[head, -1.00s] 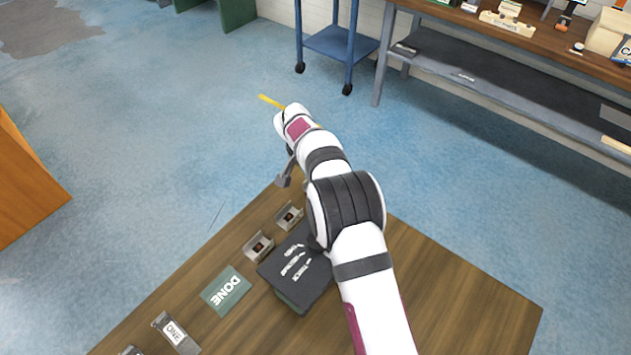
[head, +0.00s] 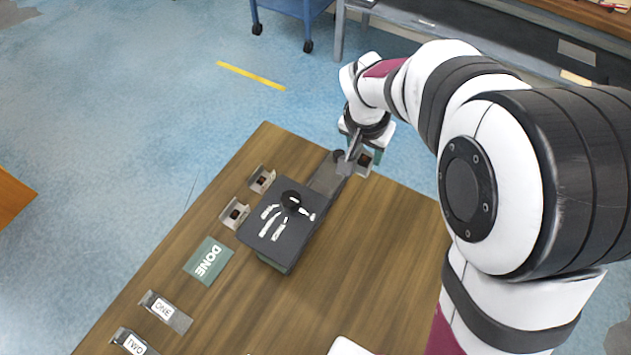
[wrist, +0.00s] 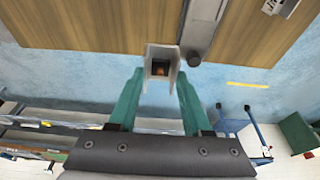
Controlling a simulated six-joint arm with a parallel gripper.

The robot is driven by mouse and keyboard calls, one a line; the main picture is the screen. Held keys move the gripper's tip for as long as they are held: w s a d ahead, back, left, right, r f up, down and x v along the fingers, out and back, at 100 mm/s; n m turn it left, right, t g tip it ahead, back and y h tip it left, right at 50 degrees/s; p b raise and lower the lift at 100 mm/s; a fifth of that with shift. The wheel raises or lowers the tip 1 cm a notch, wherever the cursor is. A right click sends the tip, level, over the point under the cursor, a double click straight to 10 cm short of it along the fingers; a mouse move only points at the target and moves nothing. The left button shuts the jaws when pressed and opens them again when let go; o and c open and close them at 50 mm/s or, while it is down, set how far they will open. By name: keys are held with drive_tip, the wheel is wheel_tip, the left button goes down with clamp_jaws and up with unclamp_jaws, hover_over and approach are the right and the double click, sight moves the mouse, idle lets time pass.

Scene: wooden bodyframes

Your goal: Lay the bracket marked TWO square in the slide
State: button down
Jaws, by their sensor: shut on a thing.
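The bracket marked TWO (head: 133,342) lies at the near left of the table in the head view, cut by the frame's lower edge. My gripper (head: 365,152) is at the far end of the table, well away from it. In the wrist view its green fingers (wrist: 158,88) are shut on a small grey U-shaped bracket (wrist: 150,54) with a dark square inside. No mark shows on this held bracket. A long grey piece, seemingly the slide (head: 326,178), lies just left of my gripper; its round knob (wrist: 193,58) shows in the wrist view.
A dark box (head: 262,238) with white lettering and a knob stands mid-table. Two grey brackets (head: 262,179) (head: 235,212) sit left of it. The green DONE mat (head: 208,262) and bracket ONE (head: 166,311) lie nearer. The table's right side is bare wood.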

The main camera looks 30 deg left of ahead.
drive_tip(key=s+d, duration=0.3)
approach(315, 188)
drive_tip(key=shift+w+d+f, duration=0.35)
drive_tip(key=shift+d+f, duration=0.05)
drive_tip(key=shift+d, duration=0.25)
drive_tip(key=shift+f, duration=1.95)
drive_tip(key=shift+c, duration=1.7)
unclamp_jaws()
drive_tip(key=shift+f, duration=0.15)
